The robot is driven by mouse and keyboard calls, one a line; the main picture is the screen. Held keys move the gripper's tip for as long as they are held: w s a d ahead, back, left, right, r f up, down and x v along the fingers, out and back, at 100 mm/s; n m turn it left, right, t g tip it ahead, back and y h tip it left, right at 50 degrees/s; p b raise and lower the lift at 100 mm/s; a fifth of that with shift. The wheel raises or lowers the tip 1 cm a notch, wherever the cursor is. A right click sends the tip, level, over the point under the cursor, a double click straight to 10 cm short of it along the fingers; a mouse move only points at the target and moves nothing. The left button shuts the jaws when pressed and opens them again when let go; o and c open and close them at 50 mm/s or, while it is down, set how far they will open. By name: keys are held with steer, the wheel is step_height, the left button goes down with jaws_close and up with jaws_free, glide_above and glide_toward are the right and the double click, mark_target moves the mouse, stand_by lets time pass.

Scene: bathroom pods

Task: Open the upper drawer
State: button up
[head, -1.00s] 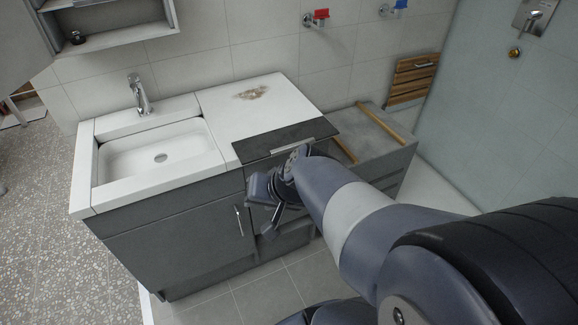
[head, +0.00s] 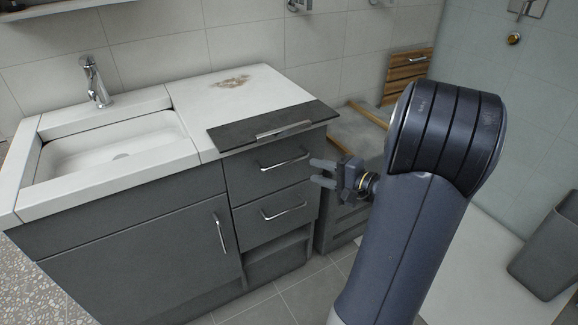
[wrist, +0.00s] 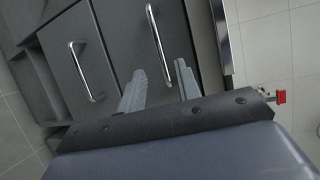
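The upper drawer (head: 265,180) is a dark grey front in the vanity, right of the sink cabinet, and looks shut. Its silver bar handle (head: 285,162) also shows in the wrist view (wrist: 158,45). A lower drawer (head: 278,222) with a similar handle (head: 283,212) sits below it. My gripper (head: 316,173) is at the right of the drawer fronts, fingers pointing left, open and empty. In the wrist view its two fingers (wrist: 161,82) stand apart, with the near end of the upper handle showing between them. They do not visibly grip it.
A dark panel (head: 240,133) with a silver bar lies at the counter's front edge above the upper drawer. A sink (head: 110,145) is at the left. An open shelf space (head: 278,262) is under the drawers. A grey bin (head: 548,250) stands at the right.

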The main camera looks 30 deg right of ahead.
mark_target(289, 162)
steer(key=b+x, duration=0.1)
steer(key=x, duration=0.9)
steer(key=shift+w+a+f, duration=0.15)
steer(key=shift+w, duration=0.15)
jaws_close()
